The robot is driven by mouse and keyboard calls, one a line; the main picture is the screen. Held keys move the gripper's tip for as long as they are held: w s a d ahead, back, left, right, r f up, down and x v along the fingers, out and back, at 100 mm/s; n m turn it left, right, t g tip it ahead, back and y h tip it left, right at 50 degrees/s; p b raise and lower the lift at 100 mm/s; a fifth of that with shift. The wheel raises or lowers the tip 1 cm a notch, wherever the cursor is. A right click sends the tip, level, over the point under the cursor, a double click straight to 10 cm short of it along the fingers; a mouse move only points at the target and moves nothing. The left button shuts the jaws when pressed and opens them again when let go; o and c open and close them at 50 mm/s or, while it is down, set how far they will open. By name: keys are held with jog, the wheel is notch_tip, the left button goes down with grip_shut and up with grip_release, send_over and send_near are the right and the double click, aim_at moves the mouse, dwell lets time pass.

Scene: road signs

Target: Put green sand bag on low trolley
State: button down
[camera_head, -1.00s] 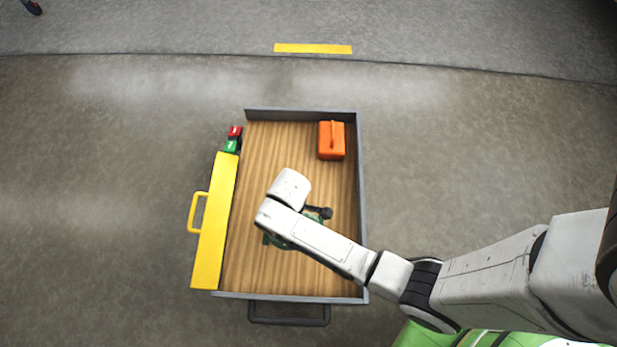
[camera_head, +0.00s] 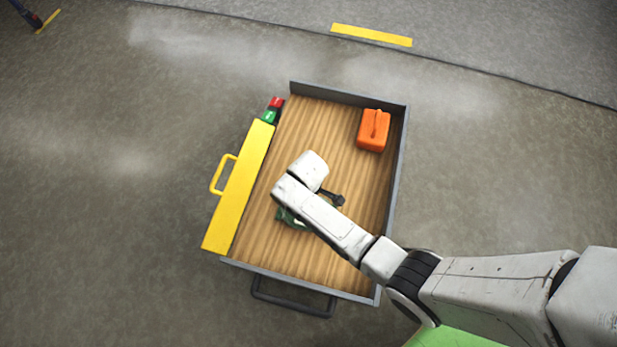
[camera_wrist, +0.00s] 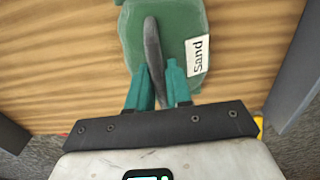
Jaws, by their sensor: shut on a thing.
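The green sand bag (camera_wrist: 187,20) shows in the wrist view with a white "Sand" label and a dark handle strap. My gripper (camera_wrist: 160,68) has its teal fingers shut on the strap. In the head view the bag (camera_head: 290,219) is mostly hidden under my arm, with only a green edge showing. The low trolley (camera_head: 262,262) has a wooden deck with grey rims, and the bag is over its deck near the middle. I cannot tell whether the bag touches the deck.
An orange case (camera_head: 373,132) stands in the trolley's far right corner. A yellow box with a handle (camera_head: 238,190) runs along its left side, with red and green blocks (camera_head: 272,108) beyond it. The deck's far middle is bare. Open floor surrounds the trolley.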

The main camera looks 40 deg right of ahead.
jog(key=shift+w+r, duration=0.1)
jog(key=c, duration=1)
grip_release()
jog(key=shift+c, duration=0.2)
notch_tip(320, 180, up, 12)
jog(key=p, duration=0.5)
jog(key=shift+p, duration=0.3)
jog(key=s+d+r+m, duration=0.3)
jog(key=s+r, duration=0.4)
jog(key=s, duration=0.1)
jog(key=s+d+r+m+t, duration=0.1)
jog(key=s+d+r+m, duration=0.2)
jog(key=s+r, duration=0.3)
jog(key=s+m, duration=0.1)
jog(key=s, duration=0.2)
jog(key=shift+s+d+r+m, duration=0.25)
jog(key=shift+d+r+m, duration=0.05)
jog(key=shift+d+r, duration=0.1)
